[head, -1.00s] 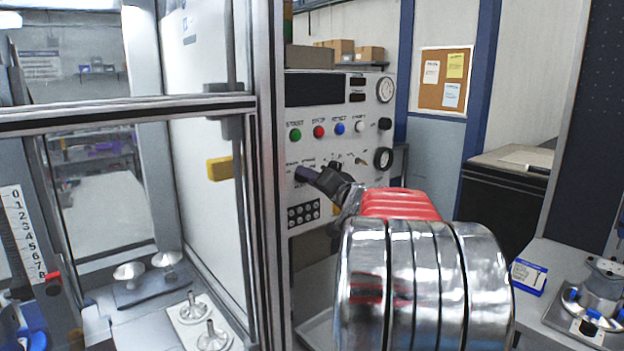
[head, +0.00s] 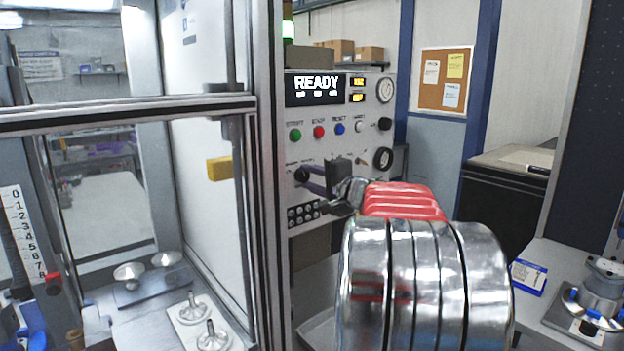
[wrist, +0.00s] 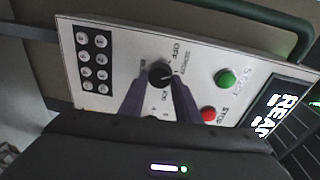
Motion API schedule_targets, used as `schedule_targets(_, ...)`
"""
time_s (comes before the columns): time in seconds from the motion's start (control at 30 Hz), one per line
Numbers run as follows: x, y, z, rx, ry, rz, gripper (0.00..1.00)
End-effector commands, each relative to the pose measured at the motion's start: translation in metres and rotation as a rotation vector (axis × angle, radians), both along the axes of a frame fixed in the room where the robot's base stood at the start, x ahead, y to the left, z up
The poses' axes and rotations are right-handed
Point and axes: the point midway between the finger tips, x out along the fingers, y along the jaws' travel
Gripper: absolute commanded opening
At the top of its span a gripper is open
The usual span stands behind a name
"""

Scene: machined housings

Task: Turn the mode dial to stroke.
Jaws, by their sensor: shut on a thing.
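The control panel (head: 370,108) stands behind the glazed enclosure frame. A black rotary knob (head: 302,174) is at its left, below the green button; it also shows in the wrist view (wrist: 160,73), with small lettering around it that seems to include OFF. My gripper (wrist: 160,84) is shut on this knob, one dark finger on each side. In the head view my gripper (head: 309,181) reaches the panel from the right. The lettering is too small to confirm this knob as the mode dial or to read its setting. My fingers hide part of the panel.
The panel's display (head: 318,88) reads READY. Green (head: 295,135), red (head: 319,132) and blue (head: 340,128) buttons sit above the knob; a keypad (head: 304,214) is below. The enclosure's metal post (head: 266,180) stands close on the left.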

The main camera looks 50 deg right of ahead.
Motion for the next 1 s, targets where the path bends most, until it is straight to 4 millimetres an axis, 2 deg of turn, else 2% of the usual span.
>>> schedule_targets(0.03,0.0002,0.0,-0.0069,0.044,0.006,0.002,0.07)
schedule_targets(0.6,-0.0003,-0.0016,-0.0086,0.561,-0.05,-0.001,0.07)
schedule_targets(1.0,-0.0003,-0.0019,-0.0089,0.787,-0.075,-0.001,0.07)
